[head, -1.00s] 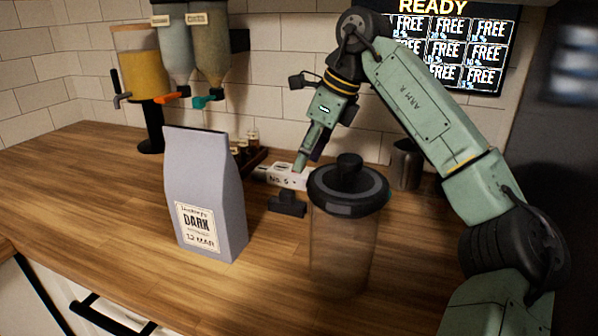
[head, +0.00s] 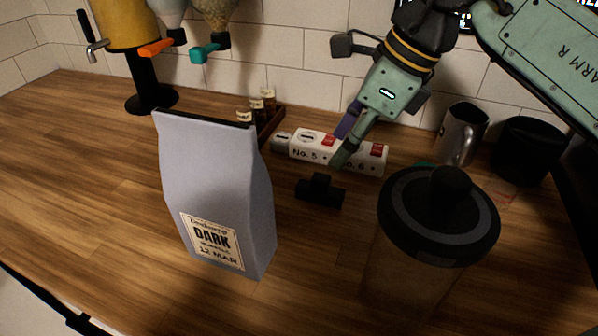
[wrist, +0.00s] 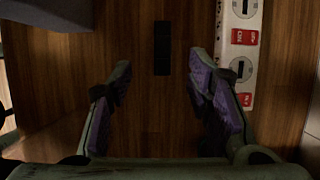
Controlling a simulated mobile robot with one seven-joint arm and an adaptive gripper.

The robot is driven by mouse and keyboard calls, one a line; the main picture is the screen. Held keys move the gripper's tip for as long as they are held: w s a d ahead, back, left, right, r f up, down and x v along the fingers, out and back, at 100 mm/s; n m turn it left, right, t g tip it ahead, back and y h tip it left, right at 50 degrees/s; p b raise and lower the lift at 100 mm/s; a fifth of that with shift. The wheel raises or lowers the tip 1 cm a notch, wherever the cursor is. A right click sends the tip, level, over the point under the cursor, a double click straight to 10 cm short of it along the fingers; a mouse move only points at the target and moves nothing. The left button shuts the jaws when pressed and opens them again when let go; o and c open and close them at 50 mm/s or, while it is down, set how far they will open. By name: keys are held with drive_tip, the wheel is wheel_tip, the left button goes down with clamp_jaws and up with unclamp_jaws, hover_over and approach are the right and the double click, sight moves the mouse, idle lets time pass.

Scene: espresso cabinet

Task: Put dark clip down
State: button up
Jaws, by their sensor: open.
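The dark clip (head: 320,190) is a small black piece lying on the wooden counter, right of the grey-lilac bag (head: 215,185) labelled DARK, 12 MAR. In the wrist view the clip (wrist: 162,48) shows as a narrow black bar ahead of and between the finger lines. My gripper (head: 343,147) is above the counter just behind the clip in the head view. In the wrist view my gripper (wrist: 160,72) has its two purple-padded fingers wide apart, with nothing between them. The fingers do not appear to touch the clip.
A white switch strip (head: 310,146) marked No. 5 lies behind the clip. A lidded clear canister (head: 415,265) stands front right. A steel pitcher (head: 460,132), a black container (head: 527,150) and a rack of small jars (head: 268,122) stand behind. The counter's left is clear.

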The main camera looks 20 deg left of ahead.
sight(325, 178)
drive_tip(key=x, duration=0.5)
drive_tip(key=shift+s+f+p, duration=0.1)
drive_tip(key=shift+f+p, duration=0.05)
drive_tip(key=shift+p, duration=0.2)
drive_tip(key=shift+w+p+x, duration=0.15)
drive_tip(key=shift+p+x, duration=0.35)
drive_tip(key=shift+x, duration=0.85)
drive_tip(key=shift+w+p+x, duration=0.15)
drive_tip(key=shift+p+x, duration=0.35)
drive_tip(key=shift+x, duration=0.8)
drive_tip(key=shift+d, duration=0.1)
drive_tip(key=shift+c, duration=0.3)
drive_tip(key=c, duration=0.9)
drive_tip(key=shift+c, duration=0.2)
